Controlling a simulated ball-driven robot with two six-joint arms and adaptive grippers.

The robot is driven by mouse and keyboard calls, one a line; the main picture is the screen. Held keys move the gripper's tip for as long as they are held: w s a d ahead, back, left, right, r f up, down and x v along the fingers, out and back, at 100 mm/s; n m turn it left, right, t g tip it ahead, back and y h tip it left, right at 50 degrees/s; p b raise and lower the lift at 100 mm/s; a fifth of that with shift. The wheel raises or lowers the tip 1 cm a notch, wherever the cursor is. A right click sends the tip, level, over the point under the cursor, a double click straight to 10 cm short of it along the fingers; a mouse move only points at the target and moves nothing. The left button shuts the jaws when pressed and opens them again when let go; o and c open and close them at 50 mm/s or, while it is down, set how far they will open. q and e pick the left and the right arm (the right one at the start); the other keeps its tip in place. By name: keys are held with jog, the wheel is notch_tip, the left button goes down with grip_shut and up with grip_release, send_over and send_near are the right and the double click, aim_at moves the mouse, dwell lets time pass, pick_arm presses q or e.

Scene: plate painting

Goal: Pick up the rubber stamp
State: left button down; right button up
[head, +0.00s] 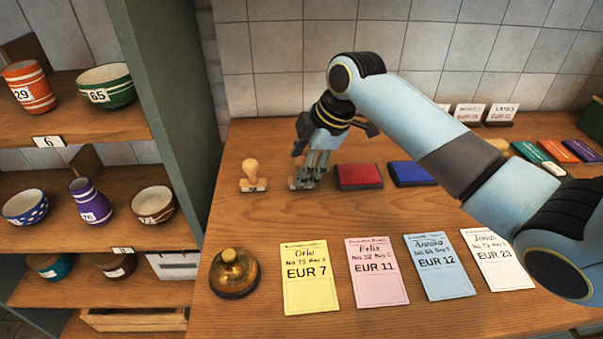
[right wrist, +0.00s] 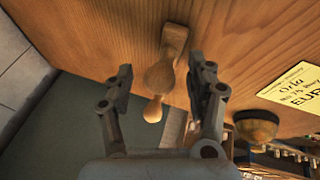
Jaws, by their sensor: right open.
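One rubber stamp (head: 251,176) with a pale wooden knob handle stands upright on the counter at the left. In the right wrist view, a wooden stamp (right wrist: 162,72) lies between the two spread fingers of my right gripper (right wrist: 166,74), with a gap on both sides. My right gripper is open and holds nothing. My left gripper is out of view.
A red ink pad (head: 359,175) and a blue ink pad (head: 411,173) lie right of the gripper. A brass bell (head: 234,273) and several price slips, including a yellow one (head: 309,277), lie in front. Shelves with bowls (head: 75,155) stand left.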

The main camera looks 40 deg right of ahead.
jog(key=shift+w+a+f, duration=0.1)
jog(key=shift+w+f, duration=0.1)
jog(key=shift+f, duration=0.2)
jog(key=shift+c, duration=0.3)
grip_shut()
